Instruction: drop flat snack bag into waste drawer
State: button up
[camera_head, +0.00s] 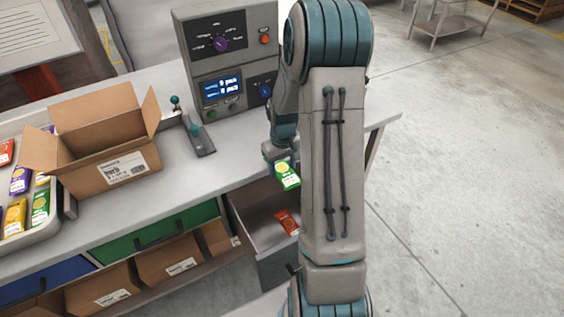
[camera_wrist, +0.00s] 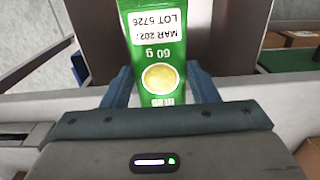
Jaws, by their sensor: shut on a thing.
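My gripper (camera_head: 276,150) is shut on a green snack bag (camera_head: 288,177), which hangs beyond the fingers. In the wrist view my gripper (camera_wrist: 158,88) has a finger on each side of the bag (camera_wrist: 153,48), whose printing reads 60 g and a March lot date. An open grey drawer (camera_head: 250,206) sits under the bench top, below and around where the bag hangs. A red snack bag (camera_head: 287,222) lies inside it. My arm hides the drawer's right part. The bag is above the drawer, not touching its floor as far as I can see.
A shut green drawer (camera_head: 158,232) and a blue one (camera_head: 45,282) are left of the open drawer.

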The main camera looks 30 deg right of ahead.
aim_at(283, 169)
notch_tip(283, 169, down, 2)
jog(key=shift+b, duration=0.35)
jog(key=o, duration=1.1)
jog(key=shift+c, duration=0.2)
notch_tip(283, 169, up, 14)
jog(key=b, duration=0.1)
